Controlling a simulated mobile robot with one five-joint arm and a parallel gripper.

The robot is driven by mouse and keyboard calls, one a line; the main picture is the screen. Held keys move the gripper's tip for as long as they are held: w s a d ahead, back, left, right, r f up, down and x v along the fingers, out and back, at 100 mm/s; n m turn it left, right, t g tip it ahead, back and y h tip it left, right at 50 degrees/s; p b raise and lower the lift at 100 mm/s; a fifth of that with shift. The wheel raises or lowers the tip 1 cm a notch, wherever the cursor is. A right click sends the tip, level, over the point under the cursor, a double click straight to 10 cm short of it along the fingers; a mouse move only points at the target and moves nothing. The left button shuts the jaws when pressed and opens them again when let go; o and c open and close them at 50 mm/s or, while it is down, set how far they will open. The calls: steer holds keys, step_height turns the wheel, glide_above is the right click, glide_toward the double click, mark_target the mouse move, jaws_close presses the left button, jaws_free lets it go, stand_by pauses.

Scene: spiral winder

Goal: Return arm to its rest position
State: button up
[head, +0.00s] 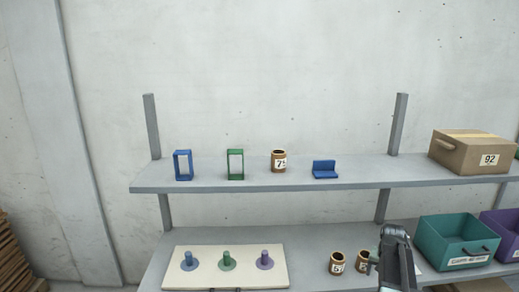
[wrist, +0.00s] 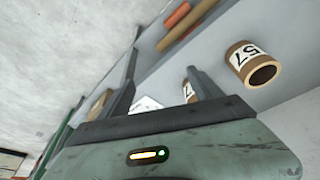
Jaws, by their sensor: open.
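My arm shows at the lower right of the head view, with my gripper (head: 376,262) near the two brown jars on the lower shelf. In the wrist view my gripper (wrist: 164,78) is open, its two dark fingers standing apart. Nothing is held between them. A brown jar marked 57 (wrist: 252,66) lies in view to the right of the fingers, apart from them. Another brown jar (wrist: 188,92) shows partly behind the right finger. I cannot tell its distance from the finger.
The upper shelf (head: 220,187) holds a blue frame (head: 176,166), a green frame (head: 229,164), a brown jar (head: 278,165), a blue bracket (head: 324,172) and a carton (head: 455,157). Below are a pegged white board (head: 210,279), two jars (head: 337,263), a teal bin (head: 440,250) and a purple bin (head: 507,243).

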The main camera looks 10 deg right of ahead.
steer(key=s+a+n+g, duration=0.1)
steer(key=s+a+n, duration=0.1)
steer(key=a, duration=1)
steer(key=s+a+n+y, duration=0.1)
steer(key=s+a, duration=0.3)
steer(key=a, duration=0.8)
steer(key=s+a+n+g+y, duration=0.1)
steer(key=s+a+n, duration=0.2)
steer(key=a, duration=0.9)
steer(key=shift+a+f+n+g, duration=0.2)
steer(key=shift+f+n+g, duration=0.1)
steer(key=shift+f+n, duration=0.25)
steer(key=shift+r, duration=0.1)
